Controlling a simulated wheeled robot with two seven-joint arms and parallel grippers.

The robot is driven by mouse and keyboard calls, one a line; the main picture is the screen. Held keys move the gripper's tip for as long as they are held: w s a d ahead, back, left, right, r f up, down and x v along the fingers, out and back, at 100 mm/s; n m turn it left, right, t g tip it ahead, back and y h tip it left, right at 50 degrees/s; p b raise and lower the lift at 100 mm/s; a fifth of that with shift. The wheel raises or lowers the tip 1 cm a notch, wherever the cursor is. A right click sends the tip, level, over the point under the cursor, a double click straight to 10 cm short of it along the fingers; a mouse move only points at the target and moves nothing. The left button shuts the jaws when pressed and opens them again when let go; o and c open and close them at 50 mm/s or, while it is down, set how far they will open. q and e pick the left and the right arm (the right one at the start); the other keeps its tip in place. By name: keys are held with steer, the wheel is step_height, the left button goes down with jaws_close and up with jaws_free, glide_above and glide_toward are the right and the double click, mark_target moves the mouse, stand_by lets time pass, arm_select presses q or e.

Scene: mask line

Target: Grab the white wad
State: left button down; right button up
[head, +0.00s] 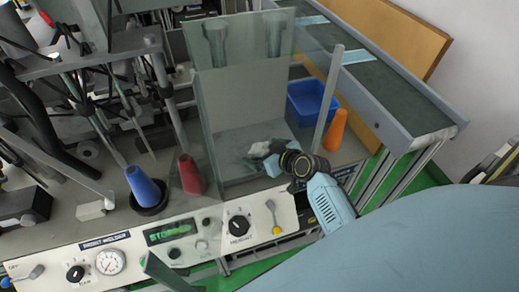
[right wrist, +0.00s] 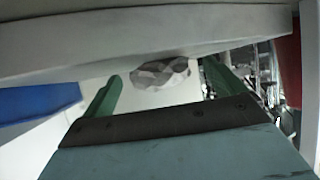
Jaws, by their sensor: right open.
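The white wad (right wrist: 160,72) is a crumpled white and grey lump. It lies on the pale floor of the clear-walled bay, and in the head view it shows as a small light patch (head: 259,149), partly hidden by my gripper. My right gripper (head: 262,157) reaches into the bay from the right. In the right wrist view its two green fingers (right wrist: 160,88) are apart, with the wad between and just beyond their tips. I cannot tell whether they touch it. A dark green piece (head: 166,273) at the bottom edge of the head view looks like part of my left gripper; its jaws are unclear.
Clear panels (head: 240,100) wall the bay. A grey edge (right wrist: 150,38) crosses above the fingers in the right wrist view. A blue bin (head: 312,101) and an orange cone (head: 335,130) stand at right. Red (head: 190,175) and blue (head: 144,186) cones stand at left, above the control panel (head: 180,238).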

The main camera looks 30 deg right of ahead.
steer(key=shift+w, duration=0.1)
steer(key=c, duration=1)
steer(key=shift+c, duration=0.2)
